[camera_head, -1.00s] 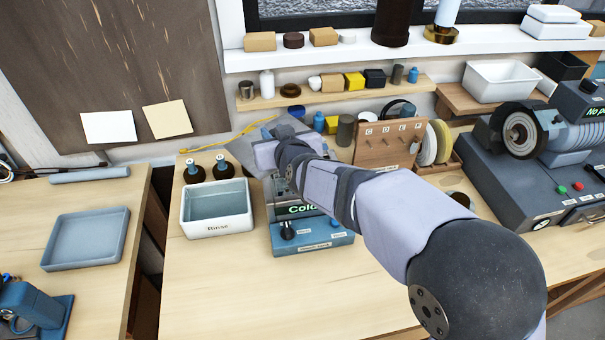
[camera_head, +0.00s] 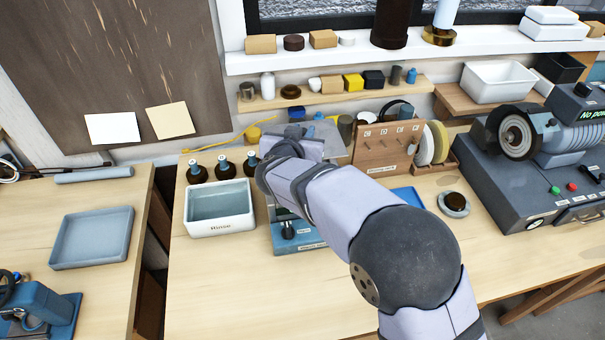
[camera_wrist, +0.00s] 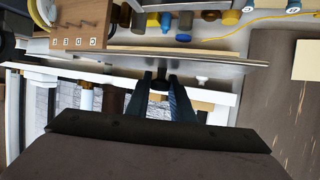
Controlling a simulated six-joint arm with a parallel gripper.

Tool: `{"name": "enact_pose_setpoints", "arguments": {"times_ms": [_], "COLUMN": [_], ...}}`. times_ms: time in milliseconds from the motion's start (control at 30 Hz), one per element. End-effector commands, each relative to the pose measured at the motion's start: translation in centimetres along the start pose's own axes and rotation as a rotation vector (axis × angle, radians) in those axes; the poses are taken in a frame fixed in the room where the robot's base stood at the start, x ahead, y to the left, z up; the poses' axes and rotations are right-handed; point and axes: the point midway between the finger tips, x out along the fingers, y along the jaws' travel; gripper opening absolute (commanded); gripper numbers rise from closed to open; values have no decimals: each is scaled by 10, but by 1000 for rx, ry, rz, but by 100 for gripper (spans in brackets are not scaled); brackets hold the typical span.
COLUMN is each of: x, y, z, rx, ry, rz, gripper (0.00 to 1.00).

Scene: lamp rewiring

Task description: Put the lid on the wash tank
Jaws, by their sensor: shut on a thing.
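The lid is a thin grey plate (camera_head: 330,133), partly behind my arm in the head view. In the wrist view the lid (camera_wrist: 215,58) shows nearly edge-on across the frame. My gripper (camera_wrist: 162,78) is shut on a small dark part at the lid's middle, probably its knob. The wash tank (camera_head: 287,240) is the blue-grey unit on the bench, right of the rinse tray. My arm covers most of it, so its top opening is hidden. The lid is held up behind the tank, apart from the bench.
The white rinse tray (camera_head: 220,209) stands left of the tank, with dark bottles (camera_head: 224,169) behind it. A wooden peg rack (camera_head: 388,143) is close to the lid's right. A grinder (camera_head: 515,133) stands farther right. The front bench is clear.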

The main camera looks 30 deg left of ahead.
Motion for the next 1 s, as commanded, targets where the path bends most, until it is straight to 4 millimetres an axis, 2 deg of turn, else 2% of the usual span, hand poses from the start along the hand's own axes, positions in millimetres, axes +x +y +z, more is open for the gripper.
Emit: {"name": "enact_pose_setpoints", "arguments": {"times_ms": [167,500,767,1000], "x": [4,22,25,34], "y": [0,0,0,0], "z": [9,51,58,82], "rx": [-2,-1,1,-2], "ry": [0,1,2,0], "rz": [1,1,0,1], "gripper": [0,0,0,0]}}
